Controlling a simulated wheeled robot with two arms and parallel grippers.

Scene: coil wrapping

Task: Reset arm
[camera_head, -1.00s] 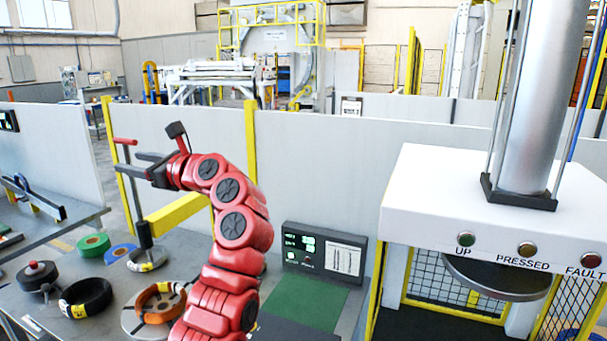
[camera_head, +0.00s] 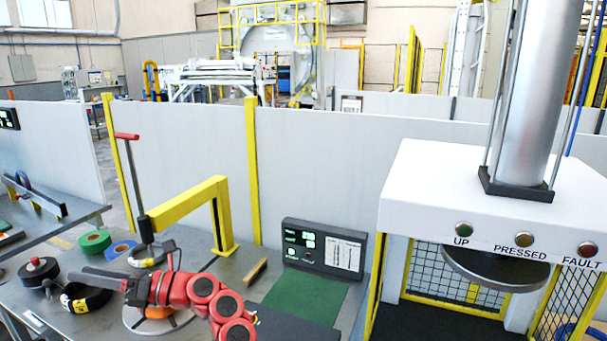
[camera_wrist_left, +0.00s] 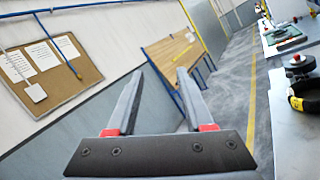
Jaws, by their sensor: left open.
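My left arm is red and comes in low at the bottom of the head view. Its gripper (camera_head: 103,280) points left above the grey table, over the area of the black coil. In the left wrist view the two grey fingers (camera_wrist_left: 160,95) stand apart with nothing between them. That wrist view faces a wall, a corkboard and the floor. My right gripper is not in view.
A black coil (camera_head: 88,302), a green tape roll (camera_head: 94,242) and a blue roll (camera_head: 121,250) lie on the table. A yellow arm press (camera_head: 190,203), a control box (camera_head: 324,248) and a green mat (camera_head: 306,301) stand behind or beside my arm. A large white press (camera_head: 478,190) is at right.

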